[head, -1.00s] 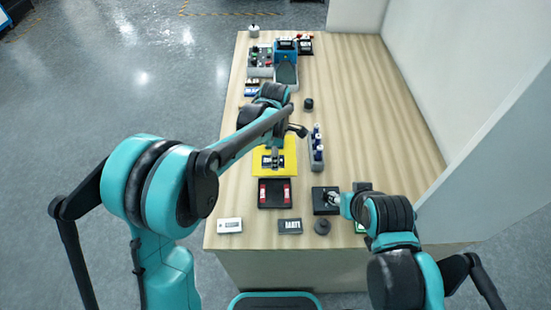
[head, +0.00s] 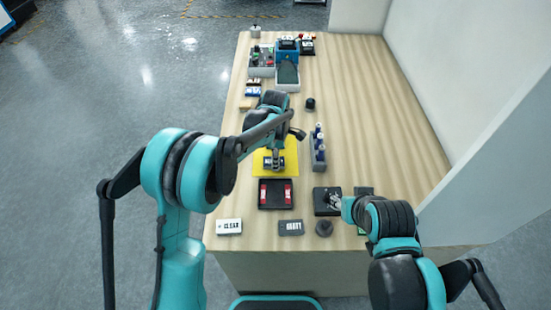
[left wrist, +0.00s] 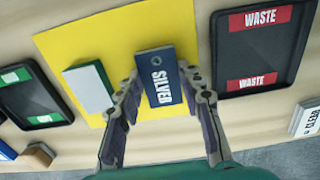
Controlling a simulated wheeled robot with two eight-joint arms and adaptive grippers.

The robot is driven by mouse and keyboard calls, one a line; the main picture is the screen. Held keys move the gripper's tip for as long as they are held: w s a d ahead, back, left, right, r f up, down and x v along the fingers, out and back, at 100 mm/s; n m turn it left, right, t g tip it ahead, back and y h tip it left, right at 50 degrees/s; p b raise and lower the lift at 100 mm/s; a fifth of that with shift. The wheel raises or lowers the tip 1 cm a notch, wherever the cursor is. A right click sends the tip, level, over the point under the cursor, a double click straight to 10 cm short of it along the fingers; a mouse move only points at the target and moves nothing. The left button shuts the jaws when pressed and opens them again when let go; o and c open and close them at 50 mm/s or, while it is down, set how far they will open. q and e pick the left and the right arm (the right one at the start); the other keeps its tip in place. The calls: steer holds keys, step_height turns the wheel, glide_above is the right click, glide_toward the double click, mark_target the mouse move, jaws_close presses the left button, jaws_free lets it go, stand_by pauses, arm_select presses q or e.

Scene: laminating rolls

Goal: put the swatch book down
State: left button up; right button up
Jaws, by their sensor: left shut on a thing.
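In the head view my left gripper (head: 277,165) is over the yellow mat (head: 261,172), partly hiding the book. My right gripper (head: 338,203) is at the black tray (head: 321,209) at the front right; its fingers are too small to read.
A white and green block (left wrist: 89,88) lies on the mat beside the book. A black WASTE tray (head: 275,206) is in front of the mat. A rack of blue-capped bottles (head: 318,160) stands to its right. CLEAR (head: 229,226) and dark (head: 290,228) blocks lie at the front edge.

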arm_select(q)
steer(key=o, duration=1.1)
steer(key=shift+f, duration=0.1)
steer(key=shift+o, duration=0.2)
